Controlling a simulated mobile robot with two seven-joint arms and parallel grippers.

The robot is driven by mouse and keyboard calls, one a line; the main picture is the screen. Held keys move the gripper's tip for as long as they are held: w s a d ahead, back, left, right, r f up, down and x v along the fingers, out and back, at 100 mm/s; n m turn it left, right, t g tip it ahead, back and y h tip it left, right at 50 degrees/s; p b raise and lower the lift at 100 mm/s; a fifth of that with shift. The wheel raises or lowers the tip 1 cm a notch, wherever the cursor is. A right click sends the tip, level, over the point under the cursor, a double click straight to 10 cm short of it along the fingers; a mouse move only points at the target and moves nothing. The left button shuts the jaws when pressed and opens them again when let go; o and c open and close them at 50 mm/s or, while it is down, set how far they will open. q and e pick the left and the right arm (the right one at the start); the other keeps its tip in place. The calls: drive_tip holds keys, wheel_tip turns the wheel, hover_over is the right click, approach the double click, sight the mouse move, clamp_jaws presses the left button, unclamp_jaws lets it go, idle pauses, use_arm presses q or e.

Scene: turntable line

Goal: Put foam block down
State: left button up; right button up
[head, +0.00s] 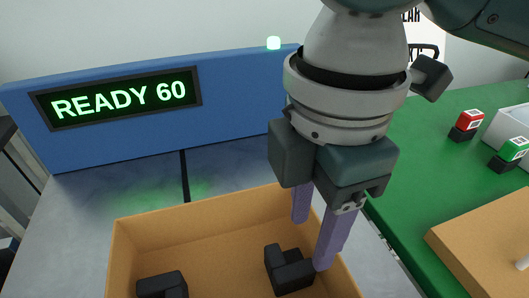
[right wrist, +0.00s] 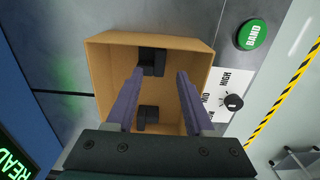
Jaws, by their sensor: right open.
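Two dark foam blocks lie on the floor of an open cardboard box. One stepped block (head: 288,272) is at the right side of the box in the head view, and the other block (head: 162,286) is at the front left. My right gripper (head: 315,243) is open, its purple fingers reaching down into the box beside the right-hand block. In the right wrist view, one block (right wrist: 152,61) shows near the fingertips, the other block (right wrist: 147,118) nearer the gripper body. Neither is gripped. My left gripper is not in view.
The cardboard box (head: 118,248) stands on a grey metal surface (head: 75,215) before a blue panel with a "READY 60" display (head: 125,98). A green table (head: 400,165) with red and green items is at right. The wrist view shows a green "BAND" button (right wrist: 251,34) and a dial (right wrist: 233,102).

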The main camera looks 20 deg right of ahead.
wheel_tip(320, 180, up, 5)
drive_tip(key=shift+f+p, duration=0.1)
drive_tip(key=shift+p, duration=0.35)
